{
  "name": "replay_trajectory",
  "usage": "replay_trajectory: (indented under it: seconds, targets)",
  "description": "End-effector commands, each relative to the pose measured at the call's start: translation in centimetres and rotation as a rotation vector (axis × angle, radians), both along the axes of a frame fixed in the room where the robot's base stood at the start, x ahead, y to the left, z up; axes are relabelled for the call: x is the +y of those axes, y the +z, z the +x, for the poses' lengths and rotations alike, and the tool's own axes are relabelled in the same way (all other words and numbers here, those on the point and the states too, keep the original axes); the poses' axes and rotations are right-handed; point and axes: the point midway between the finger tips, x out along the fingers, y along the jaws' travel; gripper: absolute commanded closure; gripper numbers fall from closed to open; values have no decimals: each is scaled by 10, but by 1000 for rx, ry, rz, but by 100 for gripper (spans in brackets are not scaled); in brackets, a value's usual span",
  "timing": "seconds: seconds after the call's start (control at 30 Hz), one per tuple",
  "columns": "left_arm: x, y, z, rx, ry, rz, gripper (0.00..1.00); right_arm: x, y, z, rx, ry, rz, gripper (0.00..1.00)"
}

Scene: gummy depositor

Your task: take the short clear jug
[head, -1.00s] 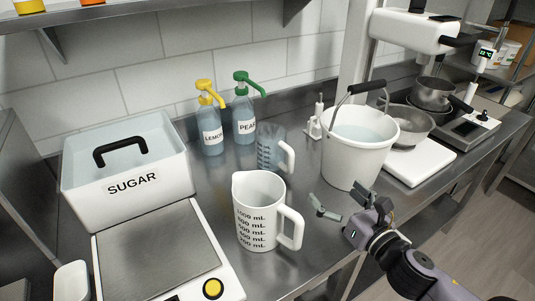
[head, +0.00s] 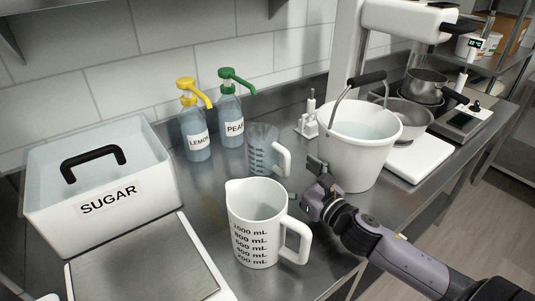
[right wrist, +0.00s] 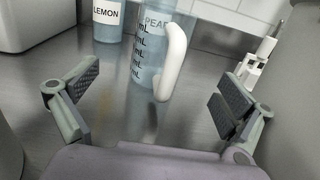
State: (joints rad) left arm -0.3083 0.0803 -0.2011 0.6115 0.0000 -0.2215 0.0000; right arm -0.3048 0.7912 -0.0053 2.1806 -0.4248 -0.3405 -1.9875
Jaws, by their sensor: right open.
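The short clear jug (head: 262,150) stands upright on the steel counter, behind the tall white jug (head: 255,222), with its white handle toward the right. In the right wrist view the clear jug (right wrist: 146,62) is ahead, its handle nearest and between the open fingers in the picture. My right gripper (head: 304,183) is open and empty, low over the counter, in front and to the right of the clear jug, apart from it. It also shows in the right wrist view (right wrist: 155,97). My left gripper is not in view.
A white bucket (head: 350,155) of liquid stands close to the right of my gripper. Lemon (head: 196,138) and pear (head: 231,120) pump bottles stand behind the jug. A sugar bin (head: 140,207) and a scale (head: 150,270) are at left. Bare counter lies between gripper and clear jug.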

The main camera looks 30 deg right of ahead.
Motion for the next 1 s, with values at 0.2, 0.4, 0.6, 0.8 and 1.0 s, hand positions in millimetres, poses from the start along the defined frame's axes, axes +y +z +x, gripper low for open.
replay_trajectory:
  seconds: [0.2,0.4,0.6,0.8,1.0]
  targets:
    - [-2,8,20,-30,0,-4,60,3,2,31,-3,-2,3,2]
    - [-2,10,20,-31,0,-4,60,5,0,44,0,-1,2,2]
    - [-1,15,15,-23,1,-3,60,5,4,59,-1,-2,4,2]
    - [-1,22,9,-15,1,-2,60,6,5,86,-2,-2,3,2]
    - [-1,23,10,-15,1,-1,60,8,3,97,1,0,1,2]
